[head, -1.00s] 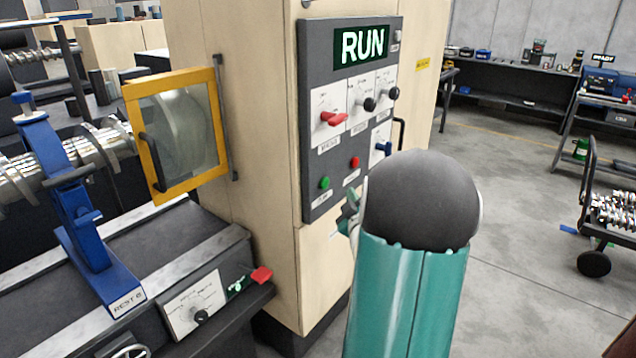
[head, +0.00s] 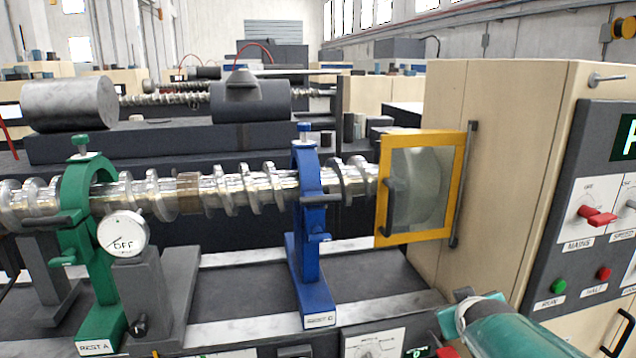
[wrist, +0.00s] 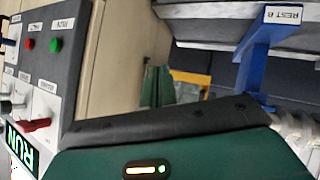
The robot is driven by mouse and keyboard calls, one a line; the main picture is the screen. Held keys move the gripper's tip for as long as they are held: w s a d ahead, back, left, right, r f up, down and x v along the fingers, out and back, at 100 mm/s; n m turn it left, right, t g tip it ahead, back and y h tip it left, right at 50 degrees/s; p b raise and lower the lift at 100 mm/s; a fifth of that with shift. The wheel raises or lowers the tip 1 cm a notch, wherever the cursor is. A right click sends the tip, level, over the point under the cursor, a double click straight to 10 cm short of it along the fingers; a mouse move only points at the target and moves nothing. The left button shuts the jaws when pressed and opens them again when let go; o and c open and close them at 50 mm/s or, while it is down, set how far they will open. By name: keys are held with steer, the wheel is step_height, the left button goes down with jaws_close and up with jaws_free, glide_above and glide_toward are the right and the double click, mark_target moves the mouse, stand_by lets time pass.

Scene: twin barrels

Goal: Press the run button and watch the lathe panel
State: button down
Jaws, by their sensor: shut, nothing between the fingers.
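The lathe panel (head: 632,225) is at the right edge of the head view, partly cut off. Its green run button (head: 558,286) is at the lower left of the panel, with a red halt button (head: 604,273) beside it. In the wrist view the green button (wrist: 56,45) also shows, and the lit display (wrist: 22,150) reads RUN. My gripper (wrist: 158,88) shows small in the wrist view, shut and empty, apart from the button. The red mains knob (head: 597,215) sits above the buttons.
A round dial (head: 122,235) stands by the green rest. A yellow-framed window guard (head: 383,228) juts out beside the beige cabinet (head: 500,150).

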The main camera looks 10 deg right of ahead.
steer(key=s+a+g+y, duration=0.4)
steer(key=s+a, duration=1.1)
steer(key=a, duration=0.3)
steer(key=shift+s+f+g+y, duration=0.3)
steer(key=shift+s+f+y, duration=0.05)
steer(key=shift+f+y, duration=0.05)
